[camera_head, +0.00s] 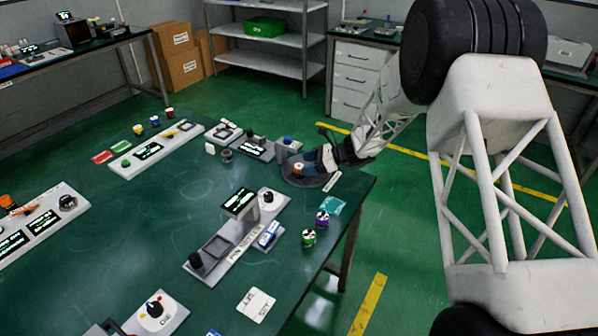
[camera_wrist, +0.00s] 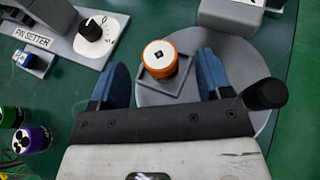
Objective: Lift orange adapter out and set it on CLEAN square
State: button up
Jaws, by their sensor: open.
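The orange adapter (camera_wrist: 160,60), a short cylinder with a white top and a small dark mark, stands upright in a square dark-grey holder (camera_wrist: 180,86) on a round grey base (camera_wrist: 235,70). My gripper (camera_wrist: 162,68) is open, its two blue fingers on either side of the adapter with gaps showing. In the head view the adapter (camera_head: 298,168) is a small orange-and-white spot beside my gripper (camera_head: 310,162) at the table's right side. I cannot tell which marked square reads CLEAN; a white card (camera_head: 256,304) with unclear lettering lies near the front.
A black knob (camera_wrist: 265,94) stands close to my right finger. The PIN SETTER fixture (camera_head: 238,238) is on the table nearer the camera. The table's middle left is clear.

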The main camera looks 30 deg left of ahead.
aim_at(300, 166)
jog(key=shift+x, duration=1.9)
jog(key=shift+d, duration=0.1)
jog(key=c, duration=1.1)
